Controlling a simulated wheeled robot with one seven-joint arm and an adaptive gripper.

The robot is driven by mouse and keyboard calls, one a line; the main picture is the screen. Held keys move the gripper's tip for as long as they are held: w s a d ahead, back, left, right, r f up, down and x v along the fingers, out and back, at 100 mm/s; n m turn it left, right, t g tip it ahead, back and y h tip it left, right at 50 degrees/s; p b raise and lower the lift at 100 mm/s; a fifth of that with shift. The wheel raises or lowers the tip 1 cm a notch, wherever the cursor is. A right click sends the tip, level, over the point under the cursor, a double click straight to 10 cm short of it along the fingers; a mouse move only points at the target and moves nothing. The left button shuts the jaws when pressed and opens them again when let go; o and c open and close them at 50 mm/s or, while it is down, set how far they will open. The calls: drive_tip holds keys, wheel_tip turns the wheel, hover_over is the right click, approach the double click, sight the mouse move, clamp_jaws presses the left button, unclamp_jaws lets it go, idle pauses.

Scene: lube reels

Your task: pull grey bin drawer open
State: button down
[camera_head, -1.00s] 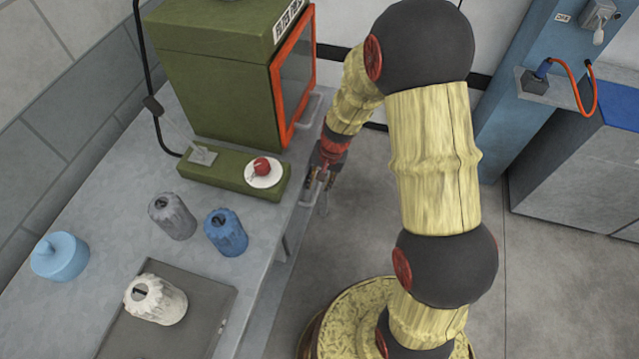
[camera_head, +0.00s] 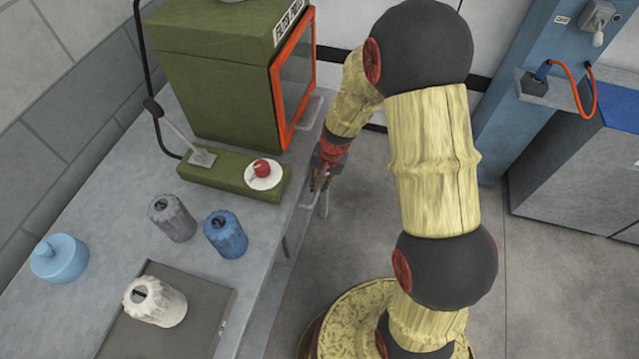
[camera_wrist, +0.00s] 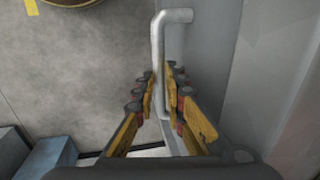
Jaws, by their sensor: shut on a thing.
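The grey bin drawer shows in the wrist view as a plain grey front (camera_wrist: 205,60) to the right of a bent grey bar handle (camera_wrist: 158,60). My gripper (camera_wrist: 162,85) has its yellow and black fingers on both sides of the handle bar, shut on it. In the head view my gripper (camera_head: 320,183) is low beside the table's right edge, below the green machine. The handle's lower end is partly hidden by the fingers. Most of the drawer is hidden under the table top in the head view.
The grey table (camera_head: 110,210) holds a green machine (camera_head: 215,90), a green block with a red knob (camera_head: 263,170), grey (camera_head: 172,218), blue (camera_head: 226,235) and white (camera_head: 155,300) ribbed pieces, and a blue lidded pot (camera_head: 60,258). Floor (camera_head: 540,290) is open at right.

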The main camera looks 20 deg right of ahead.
idle(0.5)
drive_tip(key=s+d+b, duration=0.1)
drive_tip(key=s+d, duration=0.6)
drive_tip(key=d, duration=0.3)
drive_tip(key=s+d+b, duration=0.1)
drive_tip(key=s+d, duration=0.7)
drive_tip(key=d, duration=0.3)
drive_tip(key=shift+s+b, duration=0.2)
drive_tip(key=shift+b, duration=0.1)
drive_tip(key=shift+d, duration=0.1)
drive_tip(key=c, duration=1.8)
unclamp_jaws()
drive_tip(key=shift+c, duration=0.2)
wheel_tip(320, 180, up, 12)
drive_tip(key=s+d, duration=0.1)
drive_tip(key=shift+s+d, duration=0.15)
drive_tip(key=shift+d, duration=0.25)
drive_tip(key=shift+f, duration=0.1)
